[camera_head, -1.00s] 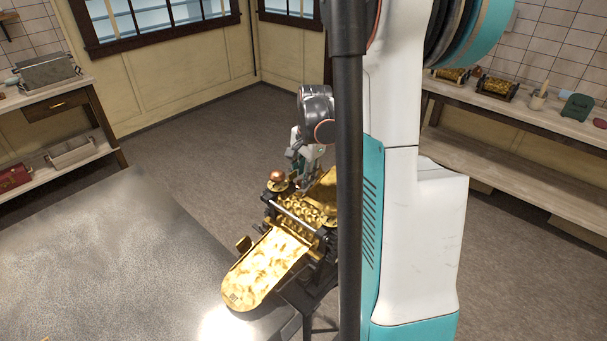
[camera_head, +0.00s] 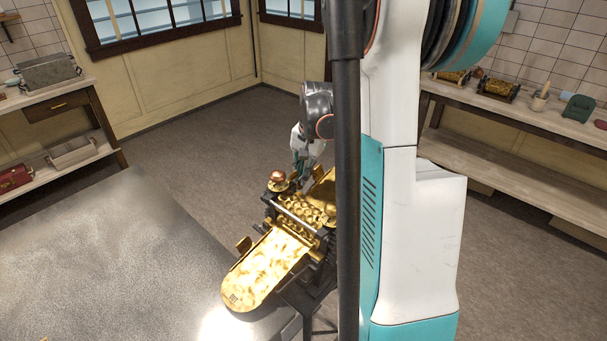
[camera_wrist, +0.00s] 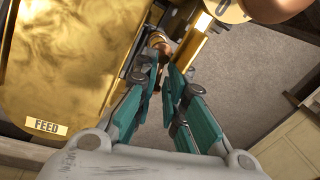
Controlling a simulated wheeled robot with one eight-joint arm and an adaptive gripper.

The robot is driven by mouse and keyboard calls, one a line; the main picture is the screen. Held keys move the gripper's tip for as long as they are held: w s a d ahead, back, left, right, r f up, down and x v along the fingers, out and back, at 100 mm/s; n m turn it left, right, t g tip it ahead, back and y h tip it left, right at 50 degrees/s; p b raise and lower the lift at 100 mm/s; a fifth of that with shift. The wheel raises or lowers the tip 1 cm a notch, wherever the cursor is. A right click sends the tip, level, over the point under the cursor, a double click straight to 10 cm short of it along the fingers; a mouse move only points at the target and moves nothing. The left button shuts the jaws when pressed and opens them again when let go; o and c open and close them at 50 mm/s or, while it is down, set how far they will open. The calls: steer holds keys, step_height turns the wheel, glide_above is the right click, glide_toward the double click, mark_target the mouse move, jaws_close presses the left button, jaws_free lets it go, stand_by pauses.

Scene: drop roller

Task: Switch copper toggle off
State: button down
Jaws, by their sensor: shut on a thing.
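The gold plate marked FEED (camera_wrist: 47,126) lies left of the fingers.
The large copper knob (camera_wrist: 280,6) and its gold disc (camera_wrist: 229,9) are close by, above right of the fingers. Bare floor (camera_wrist: 230,75) shows to the right. A grey metal table (camera_head: 110,250) lies left of the machine. Shelves stand along both walls.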

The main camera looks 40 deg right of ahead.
stand_by(0.3)
steer(key=c, duration=1.7)
jaws_free()
steer(key=shift+o, duration=0.2)
